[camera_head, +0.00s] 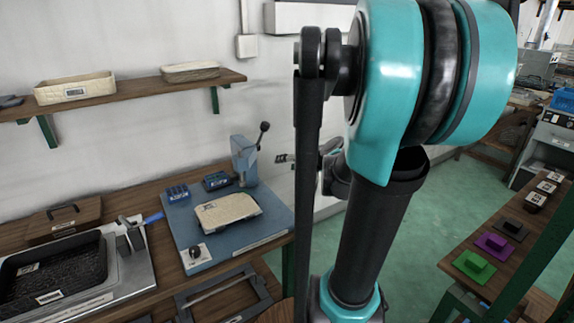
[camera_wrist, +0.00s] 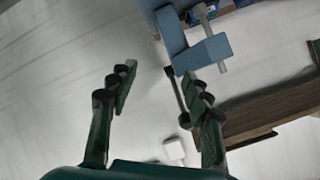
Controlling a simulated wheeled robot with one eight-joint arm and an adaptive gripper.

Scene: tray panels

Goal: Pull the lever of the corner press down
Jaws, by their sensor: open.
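The corner press (camera_head: 243,158) is a blue-grey upright block at the back right corner of a blue panel (camera_head: 185,228). Its lever (camera_head: 260,140) slants up to the right and ends in a black knob (camera_head: 264,126). In the wrist view, the press (camera_wrist: 205,53) is at the top right, and its lever (camera_wrist: 175,92) runs down to a dark knob (camera_wrist: 184,120) beside the right finger. I cannot tell whether they touch.
A tray (camera_head: 120,270) with a blue-handled clamp is to the left. A wall shelf (camera_head: 130,95) hangs above. Another bench with coloured blocks (camera_head: 474,265) is at right.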

